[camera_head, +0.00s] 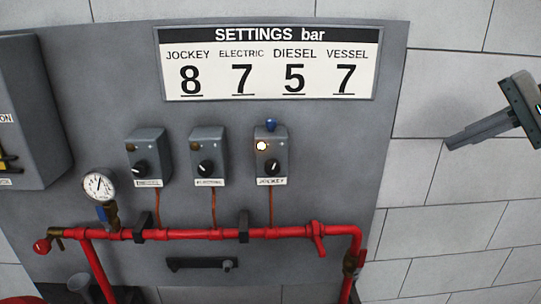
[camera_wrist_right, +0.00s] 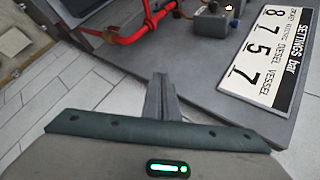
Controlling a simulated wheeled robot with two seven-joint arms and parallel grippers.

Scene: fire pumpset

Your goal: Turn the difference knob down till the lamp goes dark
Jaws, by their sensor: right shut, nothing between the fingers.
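The box labelled JOCKEY (camera_head: 281,150) is the rightmost of three grey switch boxes on the panel. Its lamp (camera_head: 261,146) glows white. A small blue knob (camera_head: 270,124) stands on top of the box, and a black pointer knob (camera_head: 271,168) is on its front. My right gripper (camera_head: 451,143) is shut and empty, well to the right of the box in front of the white wall. In the right wrist view its fingers (camera_wrist_right: 160,97) are together, and the lit lamp (camera_wrist_right: 229,8) shows at the top edge. My left gripper is not in view.
Two similar boxes, ELECTRIC (camera_head: 209,150) and another (camera_head: 146,150), stand to the left with unlit lamps. A settings board (camera_head: 268,93) hangs above. Red pipe (camera_head: 200,234) runs below, with a gauge (camera_head: 98,185) at left. The space between gripper and panel looks clear.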

